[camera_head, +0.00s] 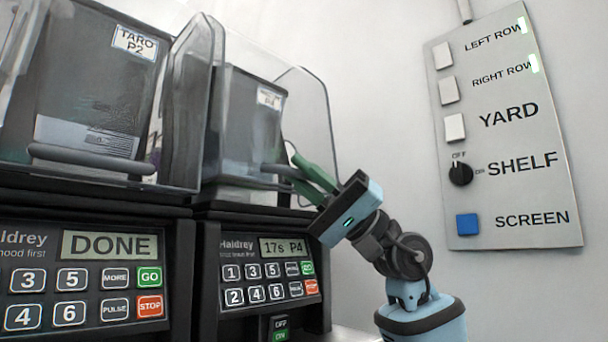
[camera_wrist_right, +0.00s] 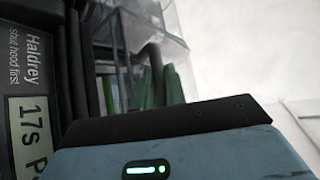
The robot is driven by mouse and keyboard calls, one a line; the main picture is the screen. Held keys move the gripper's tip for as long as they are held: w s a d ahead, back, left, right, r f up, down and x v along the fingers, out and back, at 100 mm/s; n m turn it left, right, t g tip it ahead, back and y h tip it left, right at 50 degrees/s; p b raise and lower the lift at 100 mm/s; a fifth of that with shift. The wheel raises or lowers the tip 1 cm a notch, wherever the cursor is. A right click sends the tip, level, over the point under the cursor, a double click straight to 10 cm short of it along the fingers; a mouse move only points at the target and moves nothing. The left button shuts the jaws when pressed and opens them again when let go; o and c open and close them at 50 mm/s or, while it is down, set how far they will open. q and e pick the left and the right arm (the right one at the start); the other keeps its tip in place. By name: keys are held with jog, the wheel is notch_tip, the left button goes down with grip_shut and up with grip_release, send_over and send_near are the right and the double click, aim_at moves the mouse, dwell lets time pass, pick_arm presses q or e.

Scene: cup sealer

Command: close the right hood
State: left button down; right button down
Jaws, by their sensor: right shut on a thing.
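The right hood (camera_head: 318,115) is a clear cover around the dark container labelled P4 on the right machine. It looks lowered, with its lower edge just above the control panel; I cannot tell if it is fully seated. A grey handle bar (camera_head: 240,182) runs along its lower front. My right gripper (camera_head: 299,172) has green fingers, shut on the right end of this handle. In the right wrist view the green fingers (camera_wrist_right: 150,90) stand beside the clear hood (camera_wrist_right: 145,28), and the wrist housing hides the lower part. My left gripper is not in view.
The left machine has its own clear hood (camera_head: 205,60) and a display (camera_head: 110,245) reading DONE. The right machine's display (camera_head: 282,247) reads 17s P4. A wall switch panel (camera_head: 520,205) hangs at the right. Bare wall lies between the panel and the right hood.

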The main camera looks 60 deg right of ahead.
jog(key=c, duration=1.7)
grip_release()
jog(key=shift+s+d+f, duration=0.3)
jog(key=shift+d+f, duration=0.05)
jog(key=shift+f, duration=0.05)
jog(key=shift+b+v, duration=1)
jog(key=shift+v, duration=2.25)
